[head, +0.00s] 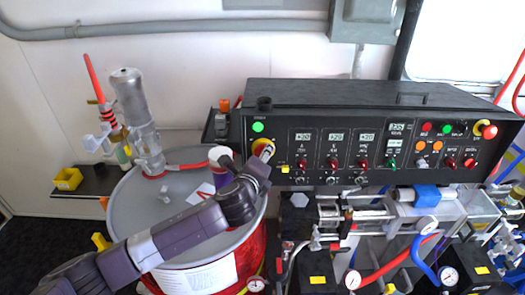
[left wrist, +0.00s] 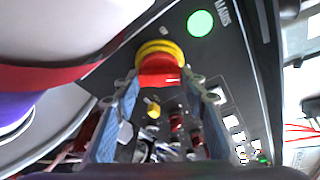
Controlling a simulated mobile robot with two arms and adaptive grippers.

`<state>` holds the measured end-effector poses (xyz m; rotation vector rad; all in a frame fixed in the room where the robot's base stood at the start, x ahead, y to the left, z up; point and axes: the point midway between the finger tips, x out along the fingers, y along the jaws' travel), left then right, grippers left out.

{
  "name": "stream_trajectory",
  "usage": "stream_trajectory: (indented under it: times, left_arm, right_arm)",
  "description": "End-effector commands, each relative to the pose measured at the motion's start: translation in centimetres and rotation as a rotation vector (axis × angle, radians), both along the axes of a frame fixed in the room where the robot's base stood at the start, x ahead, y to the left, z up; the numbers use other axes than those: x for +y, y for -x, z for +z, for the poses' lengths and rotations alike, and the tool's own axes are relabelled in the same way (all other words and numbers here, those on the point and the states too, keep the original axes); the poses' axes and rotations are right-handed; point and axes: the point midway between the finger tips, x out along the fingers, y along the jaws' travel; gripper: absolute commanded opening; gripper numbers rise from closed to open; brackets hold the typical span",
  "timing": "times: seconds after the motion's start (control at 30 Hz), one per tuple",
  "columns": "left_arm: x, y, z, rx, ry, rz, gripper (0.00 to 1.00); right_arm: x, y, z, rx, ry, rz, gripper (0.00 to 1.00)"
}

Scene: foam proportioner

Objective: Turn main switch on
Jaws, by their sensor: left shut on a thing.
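The main switch is a red knob on a yellow round base at the left end of the black control panel. In the left wrist view the main switch (left wrist: 160,52) sits at the top between my fingertips. In the head view the main switch (head: 263,147) is partly covered by my gripper. My left gripper (head: 262,160) reaches it from the front left. In the left wrist view both blue fingers of my left gripper (left wrist: 160,80) are shut on the red knob, one on each side. My right gripper is in neither view.
A round green lamp (head: 257,127) is lit beside the switch, near a "MAINS" label. The black panel (head: 300,115) holds displays and several knobs to the right. A large grey-lidded drum (head: 135,205) stands below my left arm. Pipes and gauges fill the space below the panel.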

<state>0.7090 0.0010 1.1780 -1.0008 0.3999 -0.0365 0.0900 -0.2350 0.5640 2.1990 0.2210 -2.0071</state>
Motion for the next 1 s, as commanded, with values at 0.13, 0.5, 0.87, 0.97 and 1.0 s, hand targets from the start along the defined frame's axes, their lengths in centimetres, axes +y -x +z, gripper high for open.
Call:
stream_trajectory:
  times: [0.13, 0.5, 0.87, 0.97, 1.0]
  left_arm:
    - [-0.04, 0.02, -0.06, 0.002, -0.093, -0.017, 0.15]
    - [-0.02, 0.05, -0.18, 0.003, -0.212, -0.038, 0.15]
    - [-0.01, 0.07, -0.23, 0.003, -0.223, -0.041, 0.15]
    - [-0.01, 0.07, -0.23, 0.003, -0.223, -0.041, 0.15]
    - [-0.01, 0.07, -0.24, 0.003, -0.223, -0.041, 0.41]
  right_arm:
    - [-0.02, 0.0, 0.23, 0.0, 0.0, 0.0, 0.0]
    - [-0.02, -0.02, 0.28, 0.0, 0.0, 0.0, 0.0]
    - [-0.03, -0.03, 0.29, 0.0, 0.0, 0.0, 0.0]
    - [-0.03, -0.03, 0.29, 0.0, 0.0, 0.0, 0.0]
    - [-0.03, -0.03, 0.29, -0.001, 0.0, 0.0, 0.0]
